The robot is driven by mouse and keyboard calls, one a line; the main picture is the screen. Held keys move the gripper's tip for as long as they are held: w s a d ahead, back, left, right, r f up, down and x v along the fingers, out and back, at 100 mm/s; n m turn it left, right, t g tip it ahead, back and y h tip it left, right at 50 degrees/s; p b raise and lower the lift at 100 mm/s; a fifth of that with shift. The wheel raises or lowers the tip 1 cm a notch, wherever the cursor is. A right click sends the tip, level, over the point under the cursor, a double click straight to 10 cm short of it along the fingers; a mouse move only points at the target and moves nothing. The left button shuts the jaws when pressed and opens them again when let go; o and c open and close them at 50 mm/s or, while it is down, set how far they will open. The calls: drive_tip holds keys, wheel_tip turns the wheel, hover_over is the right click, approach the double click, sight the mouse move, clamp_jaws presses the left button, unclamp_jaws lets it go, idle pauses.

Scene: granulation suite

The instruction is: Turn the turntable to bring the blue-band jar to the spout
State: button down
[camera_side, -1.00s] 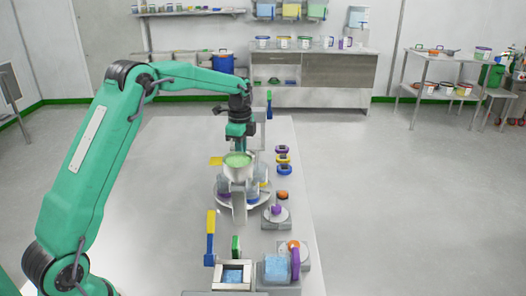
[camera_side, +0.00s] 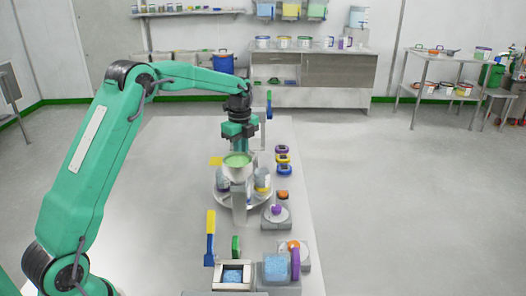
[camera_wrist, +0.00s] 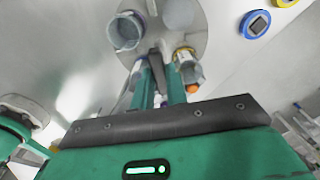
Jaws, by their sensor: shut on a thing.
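In the wrist view the turntable (camera_wrist: 180,38) carries a clear open jar (camera_wrist: 125,32) and a jar with a yellow-orange part (camera_wrist: 186,70). My gripper (camera_wrist: 160,72) points down behind the funnel, its fingers shut on a narrow grey part at the turntable's edge. The blue band is not clearly visible.
Purple, yellow and blue ring-shaped items (camera_side: 283,158) lie right of the turntable. A small stand with a purple knob (camera_side: 276,210) is close in front. A yellow-and-blue lever (camera_side: 210,236) and a tray of blue material (camera_side: 233,276) are nearer. The table's left side is clear.

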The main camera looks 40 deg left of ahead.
drive_tip(key=shift+r, duration=0.15)
idle(0.4)
drive_tip(key=c, duration=1.4)
unclamp_jaws()
wheel_tip(320, 180, up, 7)
drive_tip(key=shift+r, duration=0.35)
